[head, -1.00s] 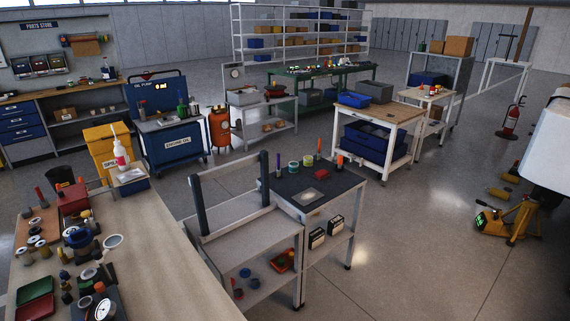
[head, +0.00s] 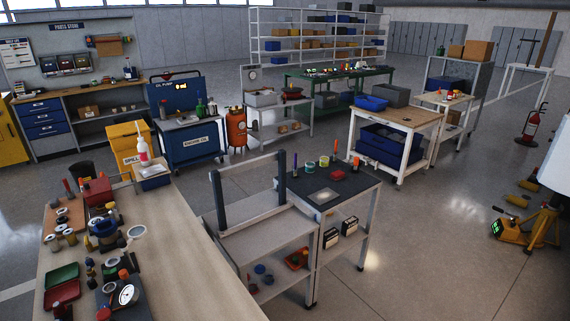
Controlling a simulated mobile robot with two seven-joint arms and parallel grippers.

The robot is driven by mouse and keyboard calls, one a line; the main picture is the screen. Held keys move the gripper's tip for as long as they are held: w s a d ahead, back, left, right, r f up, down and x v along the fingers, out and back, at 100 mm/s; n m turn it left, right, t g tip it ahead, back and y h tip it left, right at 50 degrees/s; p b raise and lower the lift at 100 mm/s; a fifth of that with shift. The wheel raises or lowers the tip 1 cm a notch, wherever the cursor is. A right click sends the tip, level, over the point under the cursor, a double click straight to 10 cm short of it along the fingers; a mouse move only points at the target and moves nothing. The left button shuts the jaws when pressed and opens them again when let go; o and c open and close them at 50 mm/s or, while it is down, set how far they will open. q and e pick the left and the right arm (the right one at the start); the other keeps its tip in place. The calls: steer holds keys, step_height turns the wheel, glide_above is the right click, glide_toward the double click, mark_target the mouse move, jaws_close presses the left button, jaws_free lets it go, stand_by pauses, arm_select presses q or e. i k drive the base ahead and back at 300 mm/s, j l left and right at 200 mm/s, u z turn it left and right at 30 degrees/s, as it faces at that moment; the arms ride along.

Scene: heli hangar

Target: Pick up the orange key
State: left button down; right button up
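I cannot make out an orange key in the head view. Small orange upright items, too small to identify, stand on the dark-topped cart (head: 322,196); one orange item (head: 356,162) is near its right edge. Another orange piece (head: 124,273) is among the parts on the near wooden bench (head: 175,255). Neither of my grippers is in the picture.
A grey two-tier cart (head: 265,235) stands beside the near bench. The floor at right (head: 430,240) is mostly clear.

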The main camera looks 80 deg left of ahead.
mark_target(356, 159)
steer(key=u, duration=1.8)
steer(key=i+l+u, duration=0.15)
steer(key=i+u, duration=0.2)
steer(key=i+l+u, duration=0.25)
steer(key=i+u, duration=0.15)
steer(key=i+l+u, duration=0.15)
steer(key=i+l, duration=0.85)
steer(key=i+l+u, duration=0.15)
steer(key=i+l, duration=0.8)
steer(key=l, duration=0.15)
